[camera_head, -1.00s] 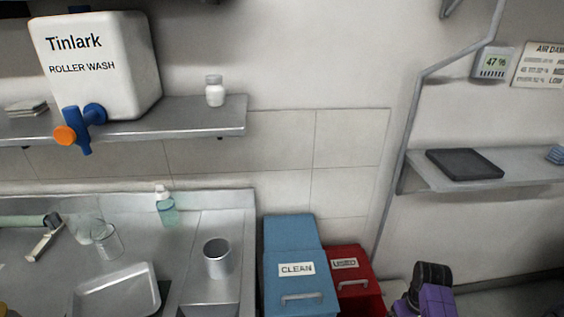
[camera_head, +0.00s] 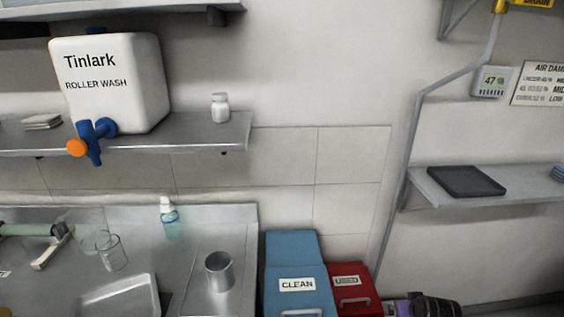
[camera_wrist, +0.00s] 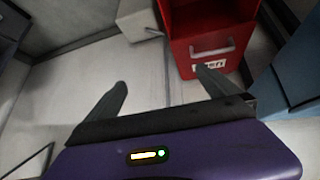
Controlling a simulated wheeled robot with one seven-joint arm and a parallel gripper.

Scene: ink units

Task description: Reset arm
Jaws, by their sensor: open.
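My gripper (camera_wrist: 163,84) shows in the wrist view with its two dark fingers spread apart and nothing between them. Beyond the fingers are pale floor and a red bin (camera_wrist: 212,45) with a handle and a label. In the head view a purple and black part of my arm (camera_head: 428,306) shows at the bottom edge, right of the red bin marked USED (camera_head: 350,285). The gripper's fingers are not visible in the head view.
A blue bin marked CLEAN (camera_head: 293,262) stands left of the red one. A steel counter (camera_head: 200,240) holds a metal cup (camera_head: 219,270), a glass beaker (camera_head: 111,252), a tray (camera_head: 118,297) and a bottle (camera_head: 169,213). A shelf carries the Tinlark container (camera_head: 112,85). A right shelf holds a dark pad (camera_head: 466,181).

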